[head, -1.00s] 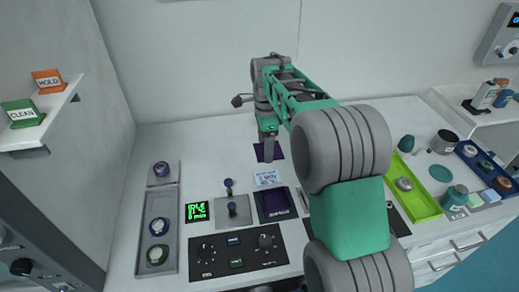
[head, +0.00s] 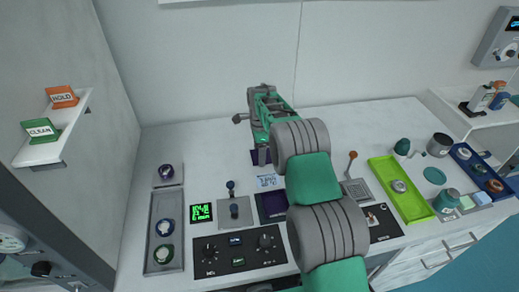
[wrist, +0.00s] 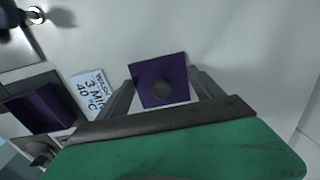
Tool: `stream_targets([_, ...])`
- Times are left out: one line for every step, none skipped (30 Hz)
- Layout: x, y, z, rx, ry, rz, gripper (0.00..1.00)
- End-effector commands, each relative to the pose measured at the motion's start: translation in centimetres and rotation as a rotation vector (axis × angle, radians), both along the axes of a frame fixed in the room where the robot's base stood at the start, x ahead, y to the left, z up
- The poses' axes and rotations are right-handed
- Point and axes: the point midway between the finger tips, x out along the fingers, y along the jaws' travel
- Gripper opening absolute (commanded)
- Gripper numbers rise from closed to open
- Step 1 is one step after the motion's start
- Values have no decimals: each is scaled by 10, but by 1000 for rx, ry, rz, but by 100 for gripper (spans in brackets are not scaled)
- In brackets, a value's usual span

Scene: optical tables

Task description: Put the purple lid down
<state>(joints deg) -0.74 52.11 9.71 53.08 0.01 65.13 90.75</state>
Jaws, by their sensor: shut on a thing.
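The purple lid (wrist: 178,72) is a flat dark purple square with a round grey knob at its middle. In the wrist view it lies between the fingers of my gripper (wrist: 162,88), which is shut on it. In the head view the lid (head: 254,157) shows partly behind my gripper (head: 262,156), over the back middle of the table. Whether the lid touches the tabletop is hard to tell. An open dark purple box (head: 270,207) stands nearer the front, apart from the lid; it also shows at the left of the wrist view (wrist: 40,108).
A white label card (head: 268,181) lies between lid and box. A small post on a grey plate (head: 234,213), a green display (head: 201,213) and a black control panel (head: 222,254) are nearby. A lime tray (head: 412,204) stands right. White tabletop around the lid is clear.

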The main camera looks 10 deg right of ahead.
Motion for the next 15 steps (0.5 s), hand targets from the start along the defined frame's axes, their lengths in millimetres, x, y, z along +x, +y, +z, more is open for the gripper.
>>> stream_targets([0, 0, 0, 0, -1, 0, 36])
stream_targets([0, 0, 0, 0, -1, 0, 36])
stream_targets([0, 0, 0, 0, -1, 0, 36])
stream_targets([0, 0, -1, 0, 0, 0, 36])
stream_targets([0, 0, -3, 0, 0, 0, 36])
stream_targets([0, 0, -4, 0, 0, 0, 36])
stream_targets([0, 0, -5, 0, 0, 0, 36])
stream_targets([0, 0, -4, 0, -1, 0, 79])
stream_targets([0, 0, -3, 0, 0, 0, 82])
stream_targets([0, 0, -3, 0, 0, 0, 85])
stream_targets([0, 0, -3, 0, 0, 0, 87])
stream_targets([0, 0, -3, 0, 0, 0, 90])
stream_targets([0, 0, -3, 0, 0, 0, 93])
stream_targets([0, 0, -3, 0, 0, 0, 95])
stream_targets([0, 0, -3, 0, 0, 0, 98])
